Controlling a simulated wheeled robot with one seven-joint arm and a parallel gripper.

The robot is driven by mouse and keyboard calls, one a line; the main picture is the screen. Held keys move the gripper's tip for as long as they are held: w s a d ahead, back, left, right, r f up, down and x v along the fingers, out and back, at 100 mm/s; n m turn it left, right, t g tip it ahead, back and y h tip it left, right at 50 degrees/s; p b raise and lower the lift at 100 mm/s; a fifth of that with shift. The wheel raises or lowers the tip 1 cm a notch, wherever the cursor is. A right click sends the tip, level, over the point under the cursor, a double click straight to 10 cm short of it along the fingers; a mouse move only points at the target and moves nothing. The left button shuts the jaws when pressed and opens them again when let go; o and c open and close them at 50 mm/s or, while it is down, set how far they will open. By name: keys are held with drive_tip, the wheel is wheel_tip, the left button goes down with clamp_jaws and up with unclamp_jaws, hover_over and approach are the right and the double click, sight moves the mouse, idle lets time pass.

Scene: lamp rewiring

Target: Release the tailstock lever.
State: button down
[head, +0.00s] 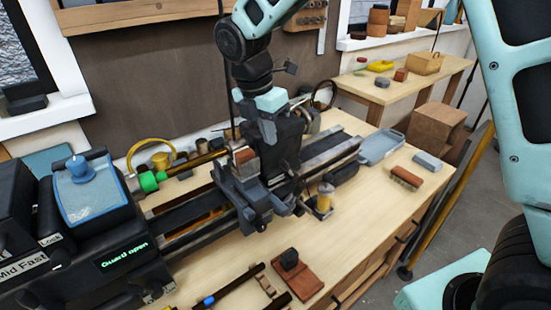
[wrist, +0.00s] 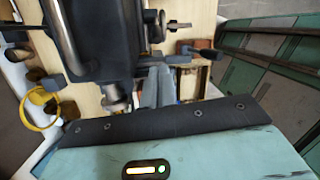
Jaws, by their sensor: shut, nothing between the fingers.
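The dark grey tailstock stands on the lathe bed in the head view, largely hidden behind my arm; what looks like its dark body (wrist: 92,38) fills the upper left of the wrist view. A short horizontal bar with a dark end (wrist: 203,53), possibly the tailstock lever, sticks out to the right of this body. My gripper's grey fingers (wrist: 154,88) are shut and empty, just below the bar; I cannot tell whether they touch it.
The black headstock (head: 85,255) with a "Guard open" display is at the left. A brush (head: 406,178) and a blue-grey tray (head: 381,147) lie at the bench's right. A brown block with a black knob (head: 292,272) lies in front. A yellow ring (wrist: 42,108) is left of my gripper.

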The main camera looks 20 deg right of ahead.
sight(282, 163)
drive_tip(key=p+x, duration=0.3)
drive_tip(key=x, duration=0.7)
drive_tip(key=shift+r, duration=0.15)
drive_tip(key=shift+w+d+r+g+y+p, duration=0.2)
drive_tip(key=shift+d+r+g+y+p, duration=0.1)
drive_tip(key=shift+d+r+y+p, duration=0.4)
drive_tip(key=shift+w+d+r+y+p, duration=0.1)
drive_tip(key=shift+w+d+y+p, duration=0.1)
drive_tip(key=shift+d+y+p, duration=0.55)
drive_tip(key=shift+w+d+r, duration=0.15)
drive_tip(key=shift+w+d, duration=0.05)
drive_tip(key=shift+d, duration=0.25)
drive_tip(key=shift+w+d+f, duration=0.1)
drive_tip(key=shift+w+d, duration=0.2)
drive_tip(key=shift+d, duration=0.65)
drive_tip(key=shift+w+d+f, duration=0.15)
drive_tip(key=shift+w+d, duration=0.15)
drive_tip(key=shift+d, duration=0.6)
drive_tip(key=shift+w+d+f, duration=0.1)
drive_tip(key=shift+w+d, duration=0.2)
drive_tip(key=shift+d, duration=0.65)
